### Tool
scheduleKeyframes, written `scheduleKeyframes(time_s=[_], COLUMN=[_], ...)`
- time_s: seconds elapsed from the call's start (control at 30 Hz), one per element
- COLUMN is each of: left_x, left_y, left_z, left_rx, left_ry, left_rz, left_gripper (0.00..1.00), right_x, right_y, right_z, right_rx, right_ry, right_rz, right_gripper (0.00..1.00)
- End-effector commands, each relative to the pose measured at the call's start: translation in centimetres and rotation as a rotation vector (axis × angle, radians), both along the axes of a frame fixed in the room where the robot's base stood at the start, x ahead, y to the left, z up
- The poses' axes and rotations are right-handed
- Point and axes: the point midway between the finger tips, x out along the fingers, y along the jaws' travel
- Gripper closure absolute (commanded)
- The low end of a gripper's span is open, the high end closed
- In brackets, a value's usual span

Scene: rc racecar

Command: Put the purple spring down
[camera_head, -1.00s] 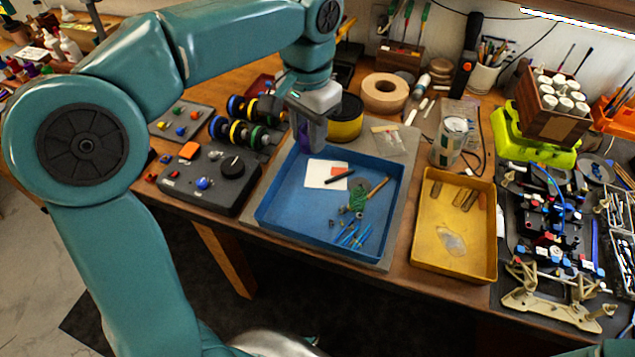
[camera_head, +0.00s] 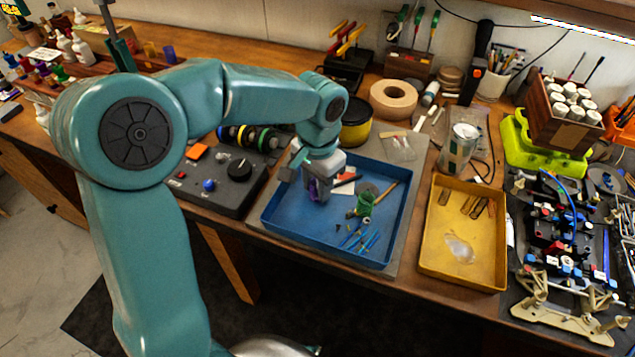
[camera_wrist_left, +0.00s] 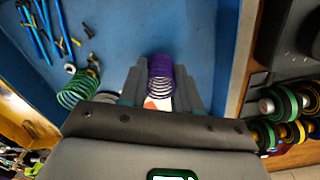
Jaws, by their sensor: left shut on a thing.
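The purple spring (camera_wrist_left: 160,78) is between the fingers of my left gripper (camera_wrist_left: 160,85) in the left wrist view. My left gripper (camera_head: 317,190) is shut on it, over the left part of the blue tray (camera_head: 272,228) in the head view. There the spring (camera_head: 312,190) shows only as a small purple patch, mostly hidden by the gripper. Whether the spring touches the tray floor is not clear. My right gripper is not in view.
A green spring (camera_head: 365,203) lies in the tray with several blue-handled tools (camera_head: 362,240). A yellow tray (camera_head: 462,275) stands to the right, and a dark control box (camera_head: 215,182) to the left. The tray's front left floor is clear.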

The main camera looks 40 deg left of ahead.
Motion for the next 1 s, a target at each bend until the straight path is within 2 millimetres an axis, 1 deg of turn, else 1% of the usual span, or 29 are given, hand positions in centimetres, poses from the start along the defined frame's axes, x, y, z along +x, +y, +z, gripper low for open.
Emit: scheduleKeyframes(time_s=[0.13,0.17,0.2,0.23,0.5,0.63,0.77,0.9,1.0], left_x=[0.0,0.0,0.0,0.0,0.0,0.1,0.1,0.2,0.2], left_y=[0.0,0.0,0.0,0.0,0.0,0.0,0.0,0.0,-0.1], left_z=[-0.4,-0.4,-0.3,-0.3,-0.2,0.7,3.2,6.7,8.8], left_rx=[0.000,0.000,0.000,0.000,0.000,0.000,-0.001,0.000,-0.001], left_ry=[0.000,0.000,0.000,0.000,0.000,-0.004,-0.006,-0.006,-0.004], left_rz=[0.000,0.000,0.000,0.000,0.000,0.000,0.001,-0.001,0.000], left_gripper=[0.95,0.64,0.51,0.42,0.42,0.42,0.42,0.42,0.42], right_x=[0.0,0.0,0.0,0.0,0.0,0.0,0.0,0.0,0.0], right_y=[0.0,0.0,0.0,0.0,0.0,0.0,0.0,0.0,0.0], right_z=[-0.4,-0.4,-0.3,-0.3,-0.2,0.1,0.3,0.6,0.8], right_rx=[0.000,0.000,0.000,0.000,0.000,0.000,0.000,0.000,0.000], right_ry=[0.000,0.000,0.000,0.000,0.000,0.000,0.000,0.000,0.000], right_rz=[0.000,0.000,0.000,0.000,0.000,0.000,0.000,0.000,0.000], right_gripper=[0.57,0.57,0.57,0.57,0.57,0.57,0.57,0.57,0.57])
